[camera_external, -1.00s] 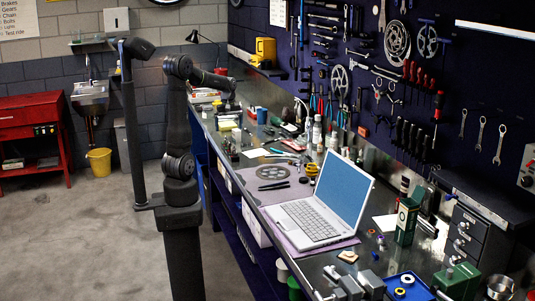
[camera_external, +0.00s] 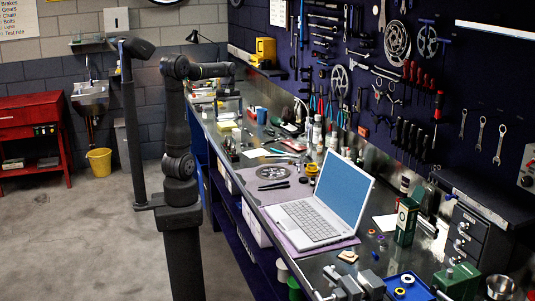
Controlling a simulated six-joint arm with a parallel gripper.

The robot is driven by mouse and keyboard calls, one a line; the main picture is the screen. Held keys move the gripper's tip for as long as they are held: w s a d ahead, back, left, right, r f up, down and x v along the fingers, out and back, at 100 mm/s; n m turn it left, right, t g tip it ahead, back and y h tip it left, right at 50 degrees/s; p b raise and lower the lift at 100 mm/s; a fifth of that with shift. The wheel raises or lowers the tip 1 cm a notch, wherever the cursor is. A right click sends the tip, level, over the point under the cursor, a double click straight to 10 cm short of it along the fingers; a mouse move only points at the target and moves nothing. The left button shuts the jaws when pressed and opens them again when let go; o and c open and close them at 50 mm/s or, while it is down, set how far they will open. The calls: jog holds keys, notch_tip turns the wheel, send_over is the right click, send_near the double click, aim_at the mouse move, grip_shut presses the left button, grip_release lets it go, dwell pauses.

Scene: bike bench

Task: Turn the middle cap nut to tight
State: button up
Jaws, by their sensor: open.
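My gripper (camera_external: 235,90) hangs from the end of my forearm over the far part of the workbench (camera_external: 253,155). It is small and dark in this view, and it is open. A grey upright frame-like fixture (camera_external: 228,103) stands on the bench just below the gripper. I cannot make out the middle cap nut or its neighbours at this distance. Whether the fingers touch anything cannot be told.
An open laptop (camera_external: 325,205) stands on the near half of the bench. Past it lies a mat with a chainring (camera_external: 271,171) and black pliers (camera_external: 273,186). Bottles (camera_external: 317,130) and small items crowd the wall side. A pegboard (camera_external: 460,75) of tools rises behind. The floor is open at left.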

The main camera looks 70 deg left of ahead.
notch_tip(320, 180, up, 2)
jog(key=shift+r, duration=0.25)
jog(key=shift+c, duration=0.2)
